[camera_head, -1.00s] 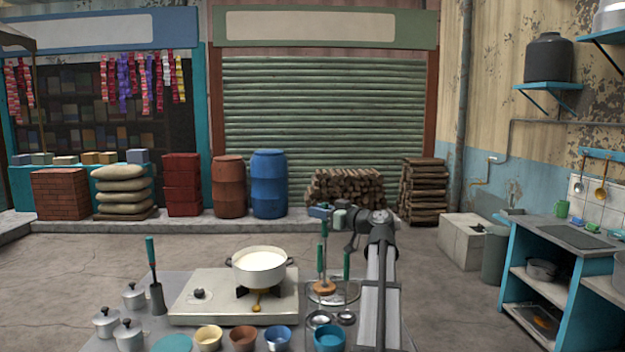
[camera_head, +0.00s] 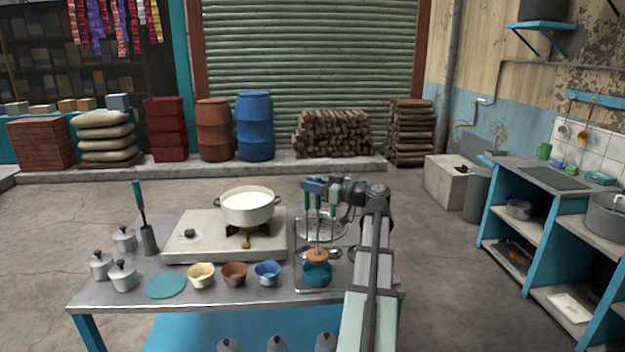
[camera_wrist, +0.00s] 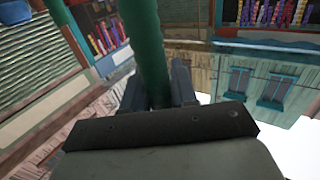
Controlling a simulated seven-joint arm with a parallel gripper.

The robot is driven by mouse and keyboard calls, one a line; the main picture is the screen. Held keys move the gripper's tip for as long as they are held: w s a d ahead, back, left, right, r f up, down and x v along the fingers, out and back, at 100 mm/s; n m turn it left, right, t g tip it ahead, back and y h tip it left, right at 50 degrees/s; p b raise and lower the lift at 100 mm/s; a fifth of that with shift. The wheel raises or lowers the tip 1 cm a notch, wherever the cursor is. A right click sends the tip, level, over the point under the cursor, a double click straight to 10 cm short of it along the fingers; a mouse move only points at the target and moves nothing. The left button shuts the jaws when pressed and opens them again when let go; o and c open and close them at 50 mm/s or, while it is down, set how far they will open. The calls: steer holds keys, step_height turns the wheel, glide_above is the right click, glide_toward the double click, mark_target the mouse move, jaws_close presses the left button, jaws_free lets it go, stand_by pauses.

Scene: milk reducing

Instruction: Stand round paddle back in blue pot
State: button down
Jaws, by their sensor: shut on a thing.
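My gripper (camera_head: 316,187) is shut on the green handle of the round paddle, which hangs upright with its round wooden head (camera_head: 317,255) down. The handle also shows between the fingers in the wrist view (camera_wrist: 147,50). The blue pot (camera_head: 317,276) stands at the front right of the metal table. The paddle head lines up with the pot's mouth and covers part of it. I cannot tell whether the head is above the rim or touching it. The wrist view shows neither the head nor the pot.
A white pan of milk (camera_head: 247,206) sits on the stove (camera_head: 200,240) to the left. Yellow (camera_head: 201,276), brown (camera_head: 235,274) and blue (camera_head: 267,273) cups stand left of the pot. A wire rack (camera_head: 340,228) with utensils lies behind. My arm fills the right side.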

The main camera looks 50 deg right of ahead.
step_height(320, 180, down, 7)
stand_by(0.9)
stand_by(0.4)
steer(key=c, duration=0.8)
jaws_free()
steer(key=s+d, duration=0.2)
steer(key=s, duration=1.1)
steer(key=shift+s+d, duration=0.3)
steer(key=shift+d, duration=0.05)
steer(key=s+d, duration=0.1)
steer(key=s, duration=0.8)
steer(key=shift+d, duration=0.35)
steer(key=shift+w, duration=0.1)
